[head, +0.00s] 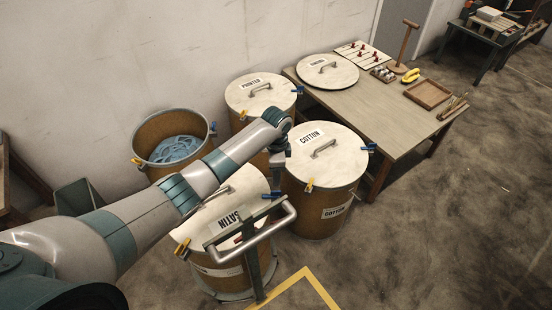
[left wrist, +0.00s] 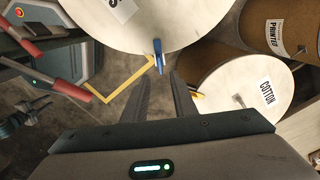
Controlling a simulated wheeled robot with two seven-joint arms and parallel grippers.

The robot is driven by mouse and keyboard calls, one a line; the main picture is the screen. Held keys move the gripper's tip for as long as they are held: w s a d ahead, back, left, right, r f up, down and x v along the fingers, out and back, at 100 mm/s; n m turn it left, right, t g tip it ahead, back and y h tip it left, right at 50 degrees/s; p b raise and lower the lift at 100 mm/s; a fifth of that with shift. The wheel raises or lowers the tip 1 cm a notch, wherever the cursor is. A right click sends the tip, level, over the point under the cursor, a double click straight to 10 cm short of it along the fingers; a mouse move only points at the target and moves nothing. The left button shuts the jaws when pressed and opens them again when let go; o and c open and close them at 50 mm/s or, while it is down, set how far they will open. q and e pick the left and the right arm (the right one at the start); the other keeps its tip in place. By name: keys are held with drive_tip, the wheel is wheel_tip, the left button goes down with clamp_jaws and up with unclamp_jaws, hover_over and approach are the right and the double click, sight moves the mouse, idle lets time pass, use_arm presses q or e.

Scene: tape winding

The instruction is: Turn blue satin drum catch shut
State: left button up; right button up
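The satin drum (head: 222,277) stands at the centre front of the head view with its pale lid on. Its blue catch (head: 272,195) sticks outward from the lid's right rim; whether it is fastened is hard to tell. A yellow catch (head: 182,247) is on the opposite rim. My left gripper (head: 279,160) is above the right side of this lid. In the left wrist view its two dark fingers (left wrist: 161,82) are apart and empty, and the blue catch (left wrist: 158,56) lies just beyond the fingertips, apart from them. My right gripper does not clearly show.
A cotton drum (head: 320,205) stands close on the right, a printed drum (head: 258,95) behind. An open drum (head: 150,130) holds blue material. A grey tubular handle (head: 290,212) rises by the satin drum. A worktable (head: 385,115) stands beyond; the floor at right is clear.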

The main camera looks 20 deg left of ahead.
use_arm(q)
wheel_tip(320, 180, up, 9)
drive_tip(key=b, duration=0.1)
drive_tip(key=shift+f, duration=0.2)
idle(0.5)
